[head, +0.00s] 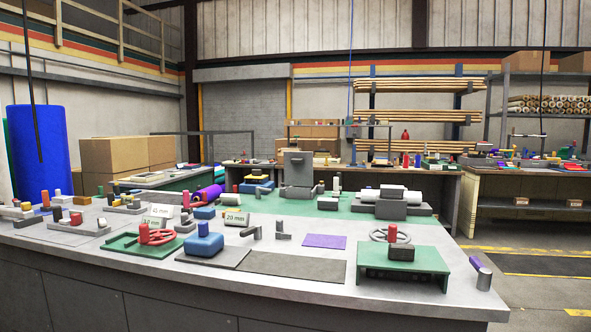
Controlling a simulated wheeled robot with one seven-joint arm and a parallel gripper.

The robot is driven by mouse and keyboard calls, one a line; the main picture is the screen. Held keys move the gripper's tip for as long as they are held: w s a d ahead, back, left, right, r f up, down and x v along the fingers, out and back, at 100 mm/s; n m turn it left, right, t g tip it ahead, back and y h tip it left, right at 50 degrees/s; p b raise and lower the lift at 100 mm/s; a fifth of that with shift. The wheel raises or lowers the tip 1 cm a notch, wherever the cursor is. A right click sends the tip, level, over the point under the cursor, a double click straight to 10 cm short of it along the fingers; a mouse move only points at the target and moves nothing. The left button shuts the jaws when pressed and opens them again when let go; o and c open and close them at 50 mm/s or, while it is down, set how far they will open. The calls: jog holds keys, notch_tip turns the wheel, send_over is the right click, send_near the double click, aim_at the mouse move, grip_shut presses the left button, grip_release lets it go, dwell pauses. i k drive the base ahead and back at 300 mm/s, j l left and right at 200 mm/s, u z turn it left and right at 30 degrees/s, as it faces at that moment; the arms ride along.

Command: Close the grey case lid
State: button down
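A grey upright box-like piece (298,168) stands near the middle of the bench, with a small dark handle-like mark on its front. It rises from a low grey base; it looks like a case with its lid raised, but it is too small to be sure. A grey block (390,209) with white rolls behind it sits to the right and might also be a case; I cannot tell. My gripper is not in view.
On the grey bench (150,285), a blue block (204,243), a green stand (404,262) with a handwheel, a red handwheel (155,235) and a dark mat (292,266) lie in front. A purple sheet (323,241) lies flat. A blue roll (40,150) stands behind left.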

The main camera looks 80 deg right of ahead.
aim_at(298, 170)
jog(key=z, duration=1.85)
jog(key=i+j, duration=0.05)
jog(key=j, duration=0.05)
